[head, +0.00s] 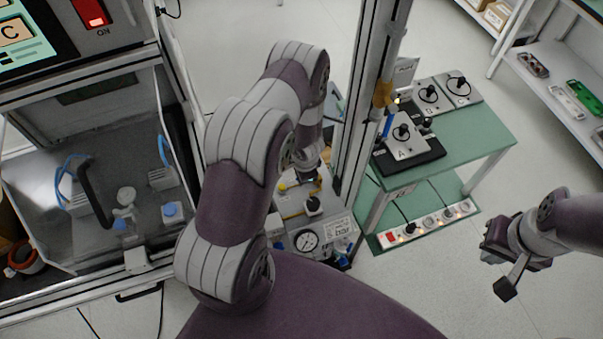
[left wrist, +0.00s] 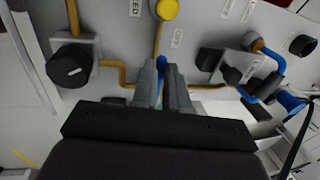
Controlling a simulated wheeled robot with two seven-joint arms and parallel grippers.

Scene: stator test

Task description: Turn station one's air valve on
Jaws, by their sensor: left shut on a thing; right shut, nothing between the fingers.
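The station's grey pneumatic panel (head: 325,218) stands below my left arm in the head view, with a pressure gauge (head: 305,240) and a black knob (head: 313,205). In the left wrist view my left gripper (left wrist: 167,85) is shut on a narrow blue handle (left wrist: 160,66), seemingly the air valve's. The fingers cover most of the handle, so its angle cannot be read. A black knob (left wrist: 72,66) with a white mark sits to the left of it, and a yellow button (left wrist: 167,9) above. My right gripper (head: 500,272) is shut and empty over the floor at the right.
A green table (head: 465,150) with several grey fixtures and a power strip (head: 425,222) stands right of the upright metal post (head: 367,110). A clear-fronted test enclosure (head: 90,255) stands left. Blue tubing (left wrist: 268,80) and fittings lie right of my left gripper. Floor around my right gripper is clear.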

